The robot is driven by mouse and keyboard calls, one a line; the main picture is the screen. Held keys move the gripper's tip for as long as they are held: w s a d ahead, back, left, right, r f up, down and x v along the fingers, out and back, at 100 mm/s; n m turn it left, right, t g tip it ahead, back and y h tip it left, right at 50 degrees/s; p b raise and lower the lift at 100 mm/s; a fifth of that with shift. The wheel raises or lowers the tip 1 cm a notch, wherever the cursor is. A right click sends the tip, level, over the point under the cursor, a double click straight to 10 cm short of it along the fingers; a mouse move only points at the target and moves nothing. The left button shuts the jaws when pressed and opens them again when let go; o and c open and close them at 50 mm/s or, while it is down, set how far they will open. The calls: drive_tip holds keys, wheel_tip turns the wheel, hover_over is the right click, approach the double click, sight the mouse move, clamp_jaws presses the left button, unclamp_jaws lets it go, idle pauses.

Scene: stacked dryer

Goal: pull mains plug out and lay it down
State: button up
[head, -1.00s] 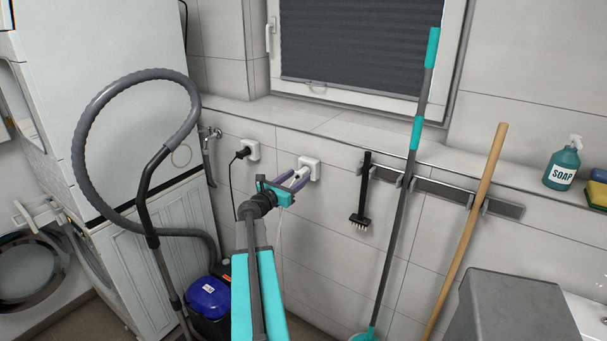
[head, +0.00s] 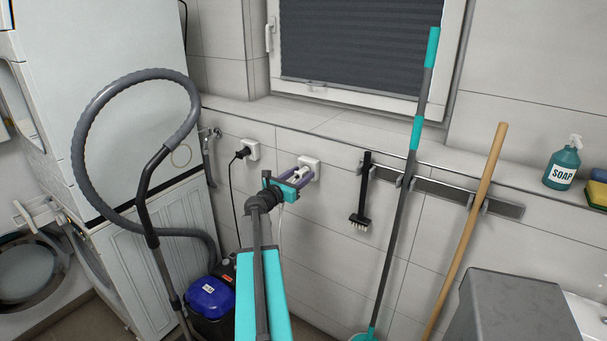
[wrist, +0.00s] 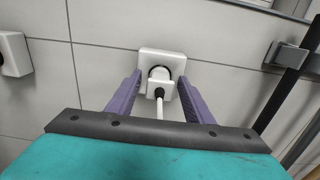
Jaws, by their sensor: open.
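A white mains plug (wrist: 160,88) with a white cable sits in a white wall socket (wrist: 163,60) in the wrist view. The same socket shows in the head view (head: 311,167). My gripper (head: 302,178) is open in front of it, its purple fingers spread to either side of the plug, with a gap on both sides. The gripper also shows in the wrist view (wrist: 160,95). The plug's face against the socket is partly hidden. The white cable hangs down below, largely behind my arm.
A second socket (head: 251,150) with a black plug (head: 242,153) is to the left. A vacuum cleaner (head: 208,298) and its hose stand near the stacked machines. A black brush (head: 362,200), a mop (head: 402,190) and a wooden handle (head: 470,220) hang on a rail to the right.

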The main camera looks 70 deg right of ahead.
idle(0.9)
clamp_jaws()
drive_tip(key=shift+a, duration=0.2)
drive_tip(key=shift+w+a, duration=0.2)
drive_tip(key=shift+a, duration=0.25)
drive_tip(key=shift+v, duration=2.35)
